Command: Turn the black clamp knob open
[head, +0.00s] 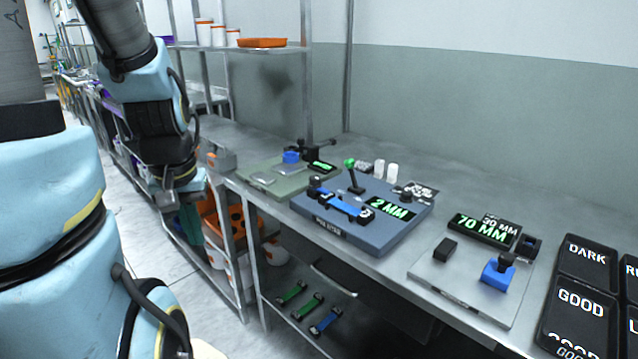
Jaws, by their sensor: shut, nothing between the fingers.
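A black knob (506,259) sits on a blue block (496,275) on the pale plate at the right of the bench. A black handle with several arms (316,146) stands at the back of the green board, next to a small blue part (291,157). Small black knobs (315,181) also sit by the blue strap on the blue-grey unit. I cannot tell for sure which is the clamp knob. My gripper (170,203) hangs at the left, off the bench's front left corner, apart from all of these. It is shut and empty.
The blue-grey unit (355,237) has a green-tipped lever (351,165) and a 2 MM display. A 70 MM display (481,229) stands on the pale plate. Black tiles (580,305) lie at the far right. Orange bins stand below the bench.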

